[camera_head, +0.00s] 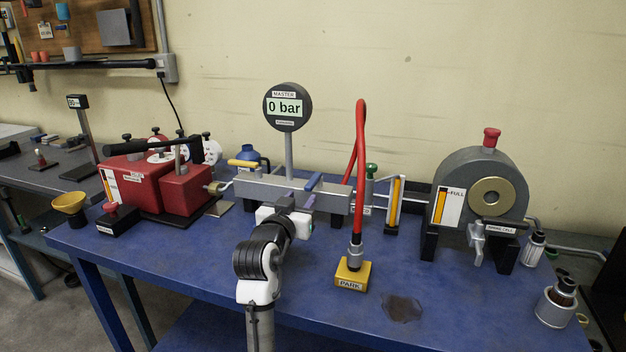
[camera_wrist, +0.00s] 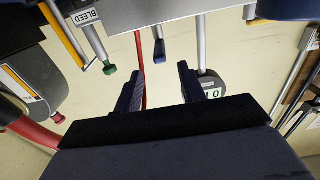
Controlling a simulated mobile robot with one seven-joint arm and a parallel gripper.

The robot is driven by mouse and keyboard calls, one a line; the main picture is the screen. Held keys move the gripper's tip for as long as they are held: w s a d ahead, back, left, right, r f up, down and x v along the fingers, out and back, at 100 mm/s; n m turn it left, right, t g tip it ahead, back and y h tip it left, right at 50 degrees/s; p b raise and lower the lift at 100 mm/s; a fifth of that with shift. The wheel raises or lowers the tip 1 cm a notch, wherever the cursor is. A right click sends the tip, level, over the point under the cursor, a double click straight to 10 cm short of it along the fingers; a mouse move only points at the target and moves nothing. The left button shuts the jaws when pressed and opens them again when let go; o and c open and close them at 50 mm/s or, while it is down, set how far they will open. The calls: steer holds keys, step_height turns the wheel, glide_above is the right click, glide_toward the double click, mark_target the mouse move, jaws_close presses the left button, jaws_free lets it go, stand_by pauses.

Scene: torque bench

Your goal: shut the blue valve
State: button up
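A silver manifold bar (camera_head: 335,196) stands on the blue bench, with a round gauge (camera_head: 287,107) above it reading 0 bar. The valve's blue handle (camera_head: 314,181) lies slanted at the top of the bar. My gripper (camera_head: 298,201) is just in front of the bar, near the handle's lower end. In the wrist view my gripper (camera_wrist: 162,70) has its two fingers apart, with nothing held. There the blue handle (camera_wrist: 159,48) shows between and a little beyond the fingertips. I cannot tell whether either finger touches it.
A yellow lever (camera_head: 243,163) is on the bar's left. A red hose (camera_head: 359,150) rises from the yellow PARK block (camera_head: 352,274) close to my gripper's right. A green bleed knob (camera_head: 371,169) stands behind. The bench front is mostly clear, with a dark stain (camera_head: 401,308).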

mark_target(314, 179)
steer(key=p+x, duration=0.3)
steer(key=x, duration=0.8)
steer(key=shift+s, duration=0.1)
steer(key=shift+c, duration=0.4)
jaws_close()
